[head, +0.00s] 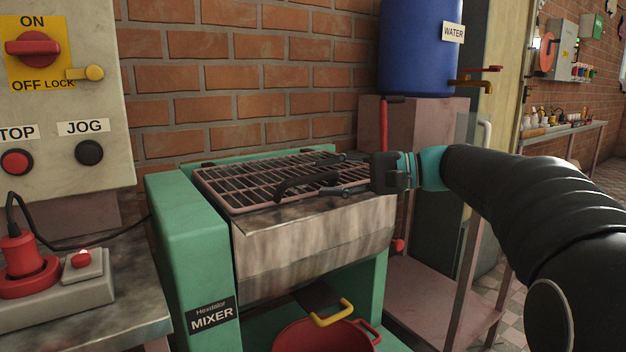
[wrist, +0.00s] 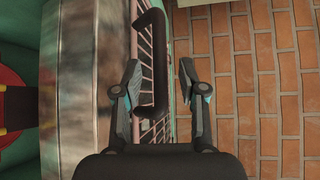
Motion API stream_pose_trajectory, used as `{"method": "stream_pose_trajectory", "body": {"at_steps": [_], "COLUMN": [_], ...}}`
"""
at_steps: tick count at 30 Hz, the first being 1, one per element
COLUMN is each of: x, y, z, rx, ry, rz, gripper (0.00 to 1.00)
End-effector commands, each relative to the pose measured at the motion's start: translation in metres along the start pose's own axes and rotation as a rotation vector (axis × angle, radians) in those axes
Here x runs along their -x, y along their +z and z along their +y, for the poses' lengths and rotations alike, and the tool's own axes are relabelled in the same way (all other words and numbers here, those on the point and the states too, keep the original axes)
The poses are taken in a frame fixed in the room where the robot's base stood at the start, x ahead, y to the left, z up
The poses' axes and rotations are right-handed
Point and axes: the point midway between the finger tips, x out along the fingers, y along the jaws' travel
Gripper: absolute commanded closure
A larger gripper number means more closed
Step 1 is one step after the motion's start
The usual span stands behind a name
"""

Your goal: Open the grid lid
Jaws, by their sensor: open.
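The grid lid (head: 240,185) is a metal grate lying flat and closed over the top of the green mixer. Its black handle (head: 305,182) stands up from the grate near the front edge. My gripper (head: 335,174) is just above the lid, reaching in from the right. The grid (wrist: 153,128) shows behind the handle. I cannot tell whether a finger touches the handle.
The mixer's green side wall (head: 205,240) and metal trough (head: 310,245) are below the lid. A control panel (head: 65,110) is at left, a blue water barrel (head: 415,50) behind right. A brick wall (head: 250,80) stands close behind.

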Motion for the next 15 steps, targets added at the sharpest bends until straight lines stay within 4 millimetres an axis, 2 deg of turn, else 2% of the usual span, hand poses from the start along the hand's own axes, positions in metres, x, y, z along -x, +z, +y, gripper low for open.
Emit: {"method": "stream_pose_trajectory", "body": {"at_steps": [1, 6, 15], "x": [-0.009, -0.027, -0.035], "y": [0.001, 0.0, 0.0], "z": [0.0, 0.0, 0.0], "rx": [0.0, 0.0, 0.0], "ry": [0.001, 0.001, 0.001], "rz": [-0.004, -0.001, 0.0], "gripper": [0.59, 0.59, 0.59]}}
